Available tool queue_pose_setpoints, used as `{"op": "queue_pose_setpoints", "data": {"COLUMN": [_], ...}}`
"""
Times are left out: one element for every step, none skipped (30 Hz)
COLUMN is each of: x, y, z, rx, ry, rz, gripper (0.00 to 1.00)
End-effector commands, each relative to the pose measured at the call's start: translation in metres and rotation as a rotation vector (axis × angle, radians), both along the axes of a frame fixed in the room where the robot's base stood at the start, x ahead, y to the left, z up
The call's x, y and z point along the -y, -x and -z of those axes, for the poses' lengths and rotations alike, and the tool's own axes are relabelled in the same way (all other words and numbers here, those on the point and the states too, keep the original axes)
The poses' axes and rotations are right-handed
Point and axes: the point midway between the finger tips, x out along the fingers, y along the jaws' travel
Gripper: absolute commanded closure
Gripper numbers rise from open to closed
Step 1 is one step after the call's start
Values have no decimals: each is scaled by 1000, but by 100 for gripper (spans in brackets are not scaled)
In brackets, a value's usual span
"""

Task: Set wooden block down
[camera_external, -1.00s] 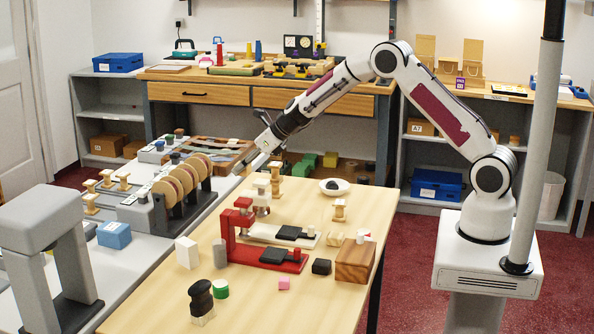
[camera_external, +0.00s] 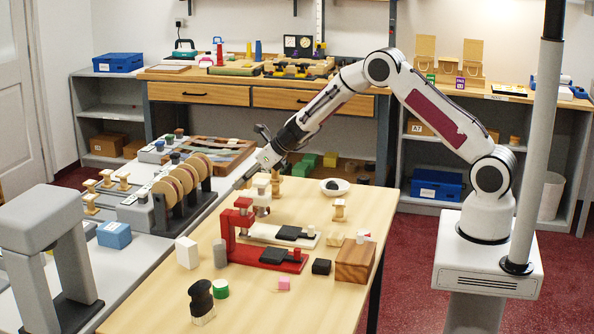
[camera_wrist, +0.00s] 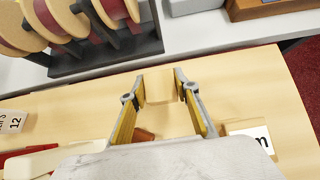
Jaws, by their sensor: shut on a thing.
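A pale wooden block (camera_wrist: 159,87) sits between the two fingers of my gripper (camera_wrist: 160,84) in the wrist view, above or on the light wooden tabletop (camera_wrist: 265,95). The fingers are shut on its sides. In the external view my gripper (camera_external: 243,180) points down-left, low over the far left edge of the wooden table (camera_external: 140,300). The block is not clearly visible there, and I cannot tell whether it touches the tabletop.
A rack of round spools (camera_external: 183,182) stands on the grey counter left of my gripper. A red press-like stand (camera_external: 240,235) and wooden spool-shaped pieces (camera_external: 339,209) stand nearer the table's middle.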

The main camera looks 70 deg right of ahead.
Motion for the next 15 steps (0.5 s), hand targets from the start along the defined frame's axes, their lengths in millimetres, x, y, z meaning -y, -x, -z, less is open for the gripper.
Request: {"op": "queue_pose_setpoints", "data": {"x": [0,0,0,0,0,0,0,0,0,0,0,0,0,0,0], "y": [0,0,0,0,0,0,0,0,0,0,0,0,0,0,0], "z": [3,4,6,7,8,10,10,11,12,12,12,12,12,12,12], "rx": [-1,-1,0,0,0,0,0,0,0,0,0,0,0,0,0], "ry": [-1,-1,-1,-1,-2,-1,-1,-1,-1,-1,-1,-1,-1,-1,-1], "rz": [1,0,0,0,1,-1,0,0,0,-1,-1,-1,-1,-1,-1], "gripper": [92,92,92,92,92,92,92,92,92,92,92,92,92,92,92]}}
